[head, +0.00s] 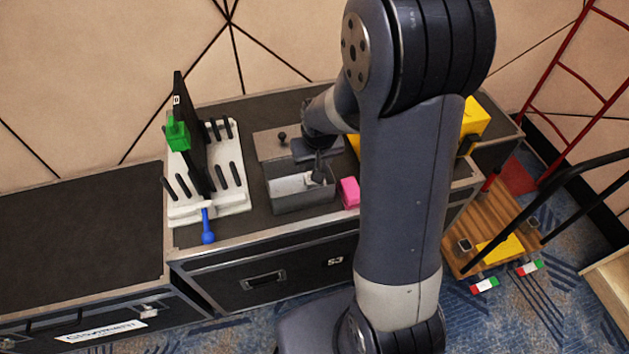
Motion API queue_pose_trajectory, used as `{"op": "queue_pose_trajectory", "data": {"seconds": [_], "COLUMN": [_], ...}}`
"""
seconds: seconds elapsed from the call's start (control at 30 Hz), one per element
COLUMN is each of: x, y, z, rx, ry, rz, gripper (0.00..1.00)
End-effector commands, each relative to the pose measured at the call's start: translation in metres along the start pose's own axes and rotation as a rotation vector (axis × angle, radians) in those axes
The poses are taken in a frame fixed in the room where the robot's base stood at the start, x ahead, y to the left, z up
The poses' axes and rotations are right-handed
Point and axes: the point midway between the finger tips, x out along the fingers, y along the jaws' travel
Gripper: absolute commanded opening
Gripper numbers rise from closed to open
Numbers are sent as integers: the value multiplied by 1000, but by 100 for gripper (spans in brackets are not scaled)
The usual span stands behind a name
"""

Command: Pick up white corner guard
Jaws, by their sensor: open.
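A small whitish piece (311,180), which looks like the white corner guard, shows inside the grey open bin (302,204) on the black case. It is small and partly covered, so its exact shape is hard to tell. My gripper (318,170) points down into the right part of the bin, with its fingers right at this piece. The gripper is open. I cannot tell whether the fingers touch the piece or stand around it. My arm hides part of the case top to the right.
Left of the bin, a white pegged rack (184,211) holds an upright black panel (187,120) with a green clamp-like piece (177,134). A blue-handled tool (207,226) lies in front. A pink block (349,192) touches or nearly touches the bin. Yellow objects (475,118) stand right.

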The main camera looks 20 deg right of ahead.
Motion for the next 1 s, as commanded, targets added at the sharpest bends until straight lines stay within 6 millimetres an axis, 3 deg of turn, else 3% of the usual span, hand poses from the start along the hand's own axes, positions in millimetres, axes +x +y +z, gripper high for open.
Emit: {"op": "queue_pose_trajectory", "data": {"seconds": [0.03,0.13,0.43,0.7,1.0], "x": [14,28,47,85,89], "y": [0,0,1,2,2], "z": [2,2,1,0,-1], "rx": [0,0,0,0,0], "ry": [-1,-2,-1,-1,0], "rz": [0,0,0,0,0], "gripper": [47,47,47,47,47]}}
